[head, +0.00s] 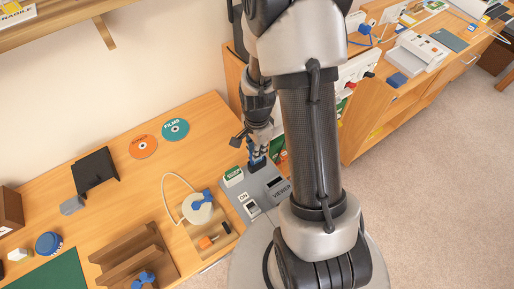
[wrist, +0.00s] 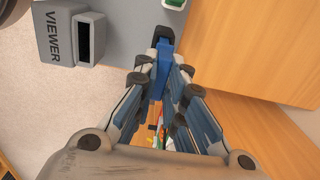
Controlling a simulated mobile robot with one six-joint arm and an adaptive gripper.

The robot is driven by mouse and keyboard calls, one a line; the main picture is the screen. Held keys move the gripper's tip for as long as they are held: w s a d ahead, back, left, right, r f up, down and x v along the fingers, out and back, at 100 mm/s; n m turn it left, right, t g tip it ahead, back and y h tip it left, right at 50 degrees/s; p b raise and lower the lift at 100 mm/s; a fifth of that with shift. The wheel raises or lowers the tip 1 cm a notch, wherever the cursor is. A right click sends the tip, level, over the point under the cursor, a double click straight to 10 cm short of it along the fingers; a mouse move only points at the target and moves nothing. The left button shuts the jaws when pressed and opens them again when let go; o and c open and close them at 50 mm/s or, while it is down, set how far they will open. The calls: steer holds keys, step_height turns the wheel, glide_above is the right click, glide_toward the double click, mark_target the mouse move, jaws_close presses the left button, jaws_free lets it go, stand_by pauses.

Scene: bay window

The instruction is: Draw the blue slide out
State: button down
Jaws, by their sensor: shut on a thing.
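The grey viewer (head: 283,195) lies on the wooden desk beside my arm, with the word VIEWER on it. Its grey body and raised block also show in the wrist view (wrist: 56,36). The blue slide (wrist: 164,62) is a narrow blue piece between my fingers, its far end at a black part of the viewer. I cannot tell how deep it sits there. My gripper (wrist: 160,75) is shut on the blue slide. In the head view my gripper (head: 257,152) points down at the viewer's back end, and the slide is mostly hidden.
A white box with a green label (head: 234,176) is by the viewer. A white round item with a blue knob (head: 199,209), two discs (head: 174,129), a black stand (head: 94,171) and a wooden rack (head: 130,255) are left. Another desk stands right; carpet is free.

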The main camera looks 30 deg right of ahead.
steer(key=shift+f+b, duration=1.2)
steer(key=shift+f, duration=0.45)
steer(key=c, duration=1.6)
jaws_free()
step_height(320, 180, up, 12)
steer(key=shift+r, duration=0.1)
